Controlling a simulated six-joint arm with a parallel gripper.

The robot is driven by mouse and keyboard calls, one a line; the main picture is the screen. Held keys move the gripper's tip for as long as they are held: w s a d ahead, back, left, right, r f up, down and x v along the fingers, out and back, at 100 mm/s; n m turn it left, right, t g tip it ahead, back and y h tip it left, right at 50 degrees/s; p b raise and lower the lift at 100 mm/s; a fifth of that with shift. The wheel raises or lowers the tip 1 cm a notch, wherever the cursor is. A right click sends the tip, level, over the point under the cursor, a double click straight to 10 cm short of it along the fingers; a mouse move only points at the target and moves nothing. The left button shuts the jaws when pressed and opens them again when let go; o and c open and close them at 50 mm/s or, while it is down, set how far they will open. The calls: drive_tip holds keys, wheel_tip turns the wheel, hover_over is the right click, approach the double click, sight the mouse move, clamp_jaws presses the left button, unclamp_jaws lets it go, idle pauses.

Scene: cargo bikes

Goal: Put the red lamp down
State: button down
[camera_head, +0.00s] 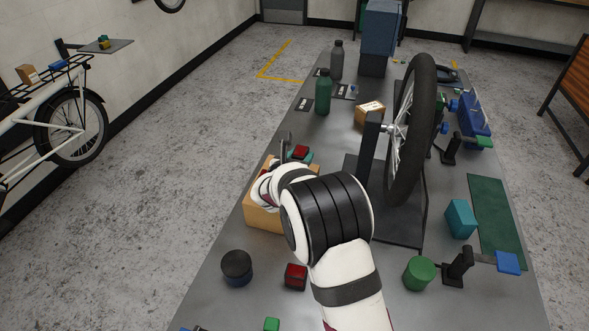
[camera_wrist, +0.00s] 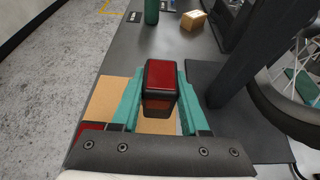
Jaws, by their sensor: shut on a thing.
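My gripper (camera_wrist: 153,100) has teal fingers and is shut on a red lamp (camera_wrist: 160,78) with a dark housing. In the head view the held red lamp (camera_head: 300,151) shows just beyond my white wrist, which hides most of the gripper. The lamp appears over the far edge of a cardboard box (camera_head: 262,219); I cannot tell its height or whether it touches anything. Another red lamp (camera_head: 296,277) stands on the grey bench (camera_head: 205,300) nearer to me.
A wheel (camera_head: 413,130) in a stand rises right of my arm. Green (camera_head: 323,92) and grey (camera_head: 337,60) bottles and a small carton (camera_head: 370,112) stand farther back. A dark round pot (camera_head: 237,266) and a green cylinder (camera_head: 419,272) are near. Bare bench lies beyond the cardboard box.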

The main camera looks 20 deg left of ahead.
drive_tip(key=f, duration=0.2)
drive_tip(key=a+f, duration=0.1)
drive_tip(key=f, duration=0.1)
drive_tip(key=shift+a+f, duration=0.1)
drive_tip(key=shift+f, duration=0.25)
drive_tip(key=shift+f, duration=0.2)
drive_tip(key=c, duration=0.7)
unclamp_jaws()
